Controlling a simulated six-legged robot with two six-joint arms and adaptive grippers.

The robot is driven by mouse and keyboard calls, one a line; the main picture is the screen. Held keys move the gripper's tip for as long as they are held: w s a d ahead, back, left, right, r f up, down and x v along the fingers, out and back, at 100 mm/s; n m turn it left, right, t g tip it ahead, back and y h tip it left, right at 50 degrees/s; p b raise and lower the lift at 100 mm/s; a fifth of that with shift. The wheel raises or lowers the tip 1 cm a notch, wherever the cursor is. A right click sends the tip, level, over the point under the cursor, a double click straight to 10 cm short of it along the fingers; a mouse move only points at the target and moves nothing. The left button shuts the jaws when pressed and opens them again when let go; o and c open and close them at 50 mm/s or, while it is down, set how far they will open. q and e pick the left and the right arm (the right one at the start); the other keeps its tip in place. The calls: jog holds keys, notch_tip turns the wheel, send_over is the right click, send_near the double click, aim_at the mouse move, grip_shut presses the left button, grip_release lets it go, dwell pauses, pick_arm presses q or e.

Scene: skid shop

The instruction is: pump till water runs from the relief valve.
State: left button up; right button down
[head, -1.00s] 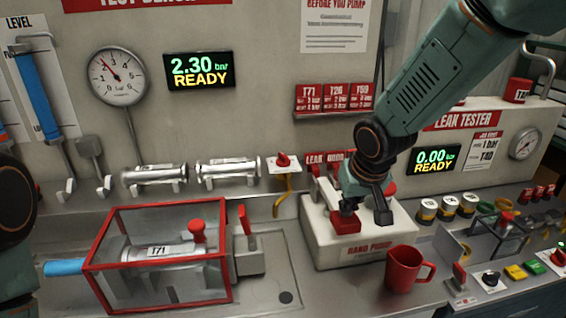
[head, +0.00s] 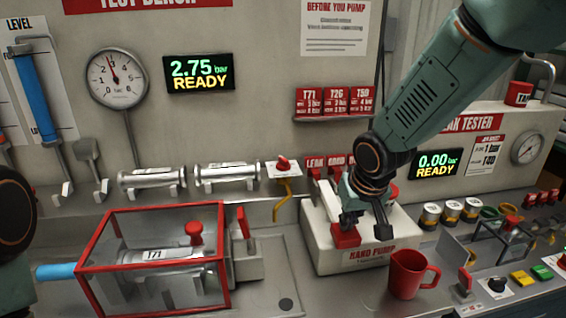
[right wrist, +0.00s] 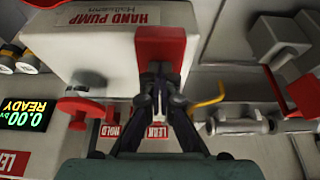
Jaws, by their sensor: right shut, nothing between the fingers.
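My right gripper (head: 348,220) is shut and empty, its fingertips at the red handle (head: 345,237) of the white hand pump (head: 322,243). The right wrist view shows the shut fingers (right wrist: 160,85) against the red handle (right wrist: 160,47). The bench display (head: 199,73) reads 2.75 bar READY, and the round gauge (head: 117,78) hangs left of it. A cylinder marked T71 (head: 155,255) lies inside the red-framed clear guard (head: 221,255), with a red knob (head: 194,228) on top. No water is visible at it. My left gripper is out of the picture.
A red jug (head: 406,275) stands right of the pump. Two metal cylinders (head: 228,176) rest on the back ledge beside a red valve with a yellow spout (head: 283,188). The leak tester display (head: 436,163) reads 0.00 bar.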

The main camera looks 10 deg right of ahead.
jog(key=shift+r+p, duration=2.5)
jog(key=shift+r, duration=0.45)
jog(key=shift+f, duration=0.15)
jog(key=shift+f+b, duration=3)
jog(key=shift+f, duration=0.2)
jog(key=shift+r+p, duration=3)
jog(key=shift+r, duration=0.35)
jog(key=shift+f, duration=0.15)
